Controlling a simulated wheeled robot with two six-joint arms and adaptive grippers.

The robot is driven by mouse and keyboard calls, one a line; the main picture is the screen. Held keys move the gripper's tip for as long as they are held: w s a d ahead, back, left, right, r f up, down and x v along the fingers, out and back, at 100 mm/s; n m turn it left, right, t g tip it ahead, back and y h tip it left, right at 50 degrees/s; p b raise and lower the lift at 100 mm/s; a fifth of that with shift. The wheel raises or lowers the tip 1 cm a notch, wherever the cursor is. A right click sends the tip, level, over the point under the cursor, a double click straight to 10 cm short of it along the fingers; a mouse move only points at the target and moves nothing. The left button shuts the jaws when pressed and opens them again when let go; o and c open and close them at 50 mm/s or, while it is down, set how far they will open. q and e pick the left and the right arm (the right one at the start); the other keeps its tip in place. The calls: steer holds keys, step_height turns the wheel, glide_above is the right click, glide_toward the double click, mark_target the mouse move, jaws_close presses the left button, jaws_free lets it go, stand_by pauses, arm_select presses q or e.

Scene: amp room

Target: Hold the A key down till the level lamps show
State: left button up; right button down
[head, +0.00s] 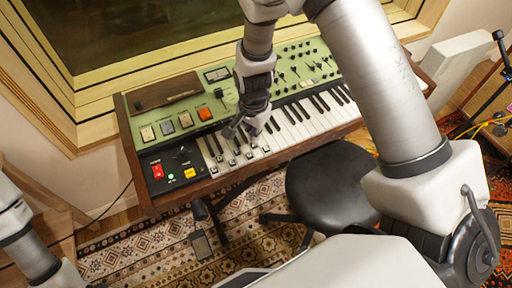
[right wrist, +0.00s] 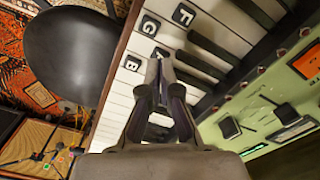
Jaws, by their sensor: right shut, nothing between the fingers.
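The keyboard (head: 300,118) is a wood-cased instrument with a green panel and white and black keys. My right gripper (head: 243,130) is shut and empty, pointing down at the keys toward the left end. In the right wrist view, the closed fingertips (right wrist: 160,60) are at the A key, whose label (right wrist: 159,52) is partly hidden behind them. The G label (right wrist: 150,25) and B label (right wrist: 131,62) show to either side. I cannot tell whether the tips touch or press the key. No row of lit level lamps can be made out. My left gripper is out of view.
A small control block carries a red switch (head: 157,171), a lit green lamp (head: 171,178) and a yellow button (head: 190,173). A meter (head: 217,74) sits on the panel. A black stool (head: 330,185) stands before the keyboard. A pedal (head: 200,245) lies on the rug.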

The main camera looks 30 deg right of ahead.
steer(key=shift+f+b, duration=0.65)
steer(key=shift+f, duration=0.8)
stand_by(1.7)
step_height(320, 180, up, 7)
steer(key=p, duration=0.7)
steer(key=shift+r, duration=0.15)
